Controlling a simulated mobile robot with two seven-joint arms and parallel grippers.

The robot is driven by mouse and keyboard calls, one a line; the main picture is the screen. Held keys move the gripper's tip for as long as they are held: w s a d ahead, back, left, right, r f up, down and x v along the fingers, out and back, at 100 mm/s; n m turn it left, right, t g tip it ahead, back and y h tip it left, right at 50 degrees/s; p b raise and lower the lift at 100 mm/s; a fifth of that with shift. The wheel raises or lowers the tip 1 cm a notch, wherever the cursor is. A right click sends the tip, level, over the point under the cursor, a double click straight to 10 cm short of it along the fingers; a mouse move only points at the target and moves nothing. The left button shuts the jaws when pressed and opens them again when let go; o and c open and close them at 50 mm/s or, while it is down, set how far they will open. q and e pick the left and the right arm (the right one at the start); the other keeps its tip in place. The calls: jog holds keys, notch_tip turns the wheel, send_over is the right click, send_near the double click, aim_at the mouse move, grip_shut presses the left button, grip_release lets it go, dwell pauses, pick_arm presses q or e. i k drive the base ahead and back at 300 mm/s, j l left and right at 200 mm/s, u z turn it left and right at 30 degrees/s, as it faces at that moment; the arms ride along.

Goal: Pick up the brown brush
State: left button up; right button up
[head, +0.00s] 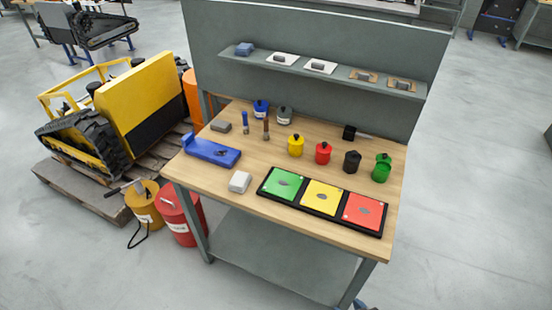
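The brown brush (266,129) is a slim, dark brown thing that seems to stand upright on the wooden tabletop, left of the middle. A similar blue thing (245,123) stands close to its left. The yellow pot (295,146) is to its right, with a gap between them. The brush's fine details are too small to tell. Neither of my grippers shows in the head view.
A grey shelf (300,70) hangs behind. Bare wood lies in front of the brush.

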aim_at(266, 132)
jog(key=i+j, duration=0.15)
jog(key=j, duration=0.15)
jog(key=i+j+z, duration=0.15)
jog(key=j, duration=0.2)
jog(key=i+j, duration=0.2)
jog(key=j, duration=0.15)
jog(key=i+j+z, duration=0.1)
jog(key=j, duration=0.25)
jog(key=i+j+z, duration=0.1)
jog(key=j, duration=0.25)
jog(key=i+j+z, duration=0.15)
jog(key=i+j, duration=0.65)
jog(key=i, duration=0.05)
